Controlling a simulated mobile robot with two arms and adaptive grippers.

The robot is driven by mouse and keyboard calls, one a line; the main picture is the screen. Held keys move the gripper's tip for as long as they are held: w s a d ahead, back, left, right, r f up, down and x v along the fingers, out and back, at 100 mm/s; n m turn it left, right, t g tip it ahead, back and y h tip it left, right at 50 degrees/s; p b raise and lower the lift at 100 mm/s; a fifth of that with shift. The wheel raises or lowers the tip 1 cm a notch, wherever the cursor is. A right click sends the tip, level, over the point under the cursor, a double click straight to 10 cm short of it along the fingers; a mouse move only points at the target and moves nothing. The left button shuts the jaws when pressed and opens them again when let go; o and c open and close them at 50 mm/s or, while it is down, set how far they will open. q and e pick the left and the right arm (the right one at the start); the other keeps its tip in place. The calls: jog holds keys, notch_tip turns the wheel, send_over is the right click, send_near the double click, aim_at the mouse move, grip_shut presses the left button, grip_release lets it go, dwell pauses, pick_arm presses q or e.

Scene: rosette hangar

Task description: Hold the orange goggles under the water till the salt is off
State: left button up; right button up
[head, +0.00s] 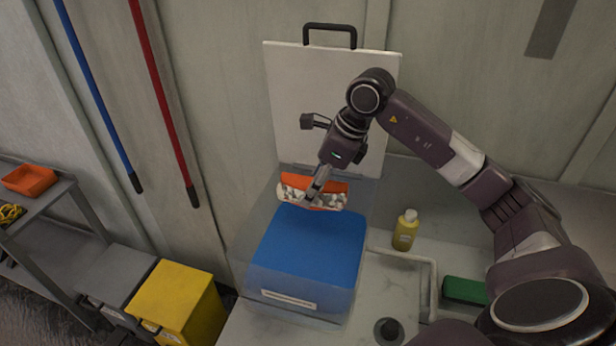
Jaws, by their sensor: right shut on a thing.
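The orange goggles (330,186) are in my right gripper (319,187), which is shut on them. Whitish lumps, like salt, cover much of their front. A clear-walled tub (375,200) holds a flat-topped blue mass (310,240) that looks like the water. The goggles are at the far edge of the blue surface, and their lumpy front shows above it. I cannot tell whether their lower edge touches the blue. My left gripper is not in view.
A white board with a black handle (310,90) stands behind the tub. A yellow bottle (405,230) and a green block (464,290) are on the counter at right. Yellow (180,295) and grey (115,275) bins stand at left, near a shelf with an orange tray (30,179).

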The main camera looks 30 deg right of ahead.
notch_tip(320, 180, down, 2)
jog(key=shift+w+f, duration=0.15)
jog(key=shift+f, duration=0.1)
jog(key=f+b, duration=0.4)
jog(key=f, duration=0.3)
jog(key=f+b, duration=0.3)
jog(key=f, duration=0.5)
jog(key=f+b, duration=0.4)
jog(key=f, duration=0.3)
jog(key=shift+w+f+b, duration=0.3)
jog(key=shift+w, duration=0.05)
pick_arm(q)
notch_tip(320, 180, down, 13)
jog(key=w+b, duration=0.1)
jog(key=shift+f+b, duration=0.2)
jog(key=shift+b, duration=0.15)
pick_arm(e)
jog(key=shift+f, duration=1)
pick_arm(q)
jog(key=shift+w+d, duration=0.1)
pick_arm(e)
notch_tip(320, 180, up, 23)
jog(key=p, duration=1.3)
jog(key=shift+r, duration=0.15)
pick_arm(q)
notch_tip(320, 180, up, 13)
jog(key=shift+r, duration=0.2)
pick_arm(e)
jog(key=shift+r, duration=1.45)
